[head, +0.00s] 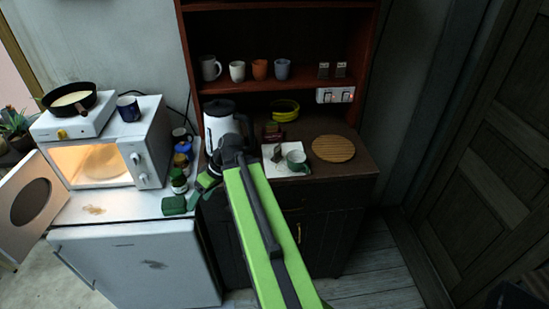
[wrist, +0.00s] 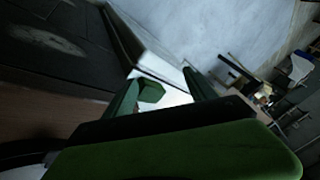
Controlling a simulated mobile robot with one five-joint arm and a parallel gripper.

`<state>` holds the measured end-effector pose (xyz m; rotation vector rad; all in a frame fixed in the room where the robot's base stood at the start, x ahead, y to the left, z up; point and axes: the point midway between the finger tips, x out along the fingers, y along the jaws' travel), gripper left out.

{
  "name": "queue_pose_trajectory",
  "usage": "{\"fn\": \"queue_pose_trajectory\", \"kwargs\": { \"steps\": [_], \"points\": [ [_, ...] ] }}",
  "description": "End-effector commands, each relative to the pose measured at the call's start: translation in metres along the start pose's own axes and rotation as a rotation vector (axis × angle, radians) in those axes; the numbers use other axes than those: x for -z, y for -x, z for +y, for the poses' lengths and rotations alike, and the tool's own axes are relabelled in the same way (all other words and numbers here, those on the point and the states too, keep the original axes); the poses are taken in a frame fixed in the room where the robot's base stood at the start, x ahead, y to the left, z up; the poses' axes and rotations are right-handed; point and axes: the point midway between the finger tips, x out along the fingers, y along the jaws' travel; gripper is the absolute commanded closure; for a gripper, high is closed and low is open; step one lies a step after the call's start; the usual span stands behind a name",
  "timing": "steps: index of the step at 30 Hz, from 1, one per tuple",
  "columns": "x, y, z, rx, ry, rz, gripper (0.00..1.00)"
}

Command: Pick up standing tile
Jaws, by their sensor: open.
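I cannot pick out a standing tile with certainty in either view. A flat white piece (head: 270,168) lies on the dark cabinet top, with a green cup (head: 296,160) on or against it and a small dark upright piece (head: 277,153) beside the cup. My gripper (head: 186,204) is near the front right edge of the white counter, left of the cabinet, at the end of my green arm. In the wrist view my gripper (wrist: 168,92) shows its green fingers apart, with a bright white surface visible between them. I see nothing held.
A white pitcher (head: 220,122), a dark red box (head: 272,132), yellow-green rings (head: 285,110) and a round wooden board (head: 333,149) stand on the cabinet. Several cups sit on its shelf. At left, the microwave (head: 105,150) has its door (head: 32,205) open. Small bottles (head: 179,180) crowd its right.

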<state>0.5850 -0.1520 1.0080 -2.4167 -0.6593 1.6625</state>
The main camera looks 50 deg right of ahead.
Motion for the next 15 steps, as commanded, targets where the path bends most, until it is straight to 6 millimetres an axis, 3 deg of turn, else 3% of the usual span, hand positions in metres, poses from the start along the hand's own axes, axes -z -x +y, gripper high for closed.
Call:
{"fn": "queue_pose_trajectory", "kwargs": {
  "steps": [1, 5, 7, 12, 15],
  "points": [
    [-0.004, 0.022, 0.026, 0.016, 0.031, 0.096, 0.35],
    [-0.014, 0.083, 0.078, 0.0, 0.151, 0.347, 0.35],
    [-0.032, 0.128, 0.114, -0.062, 0.2, 0.489, 0.35],
    [-0.108, 0.222, 0.186, -0.252, 0.179, 0.688, 0.35],
    [-0.15, 0.259, 0.21, -0.338, 0.14, 0.743, 0.35]
  ]
}}
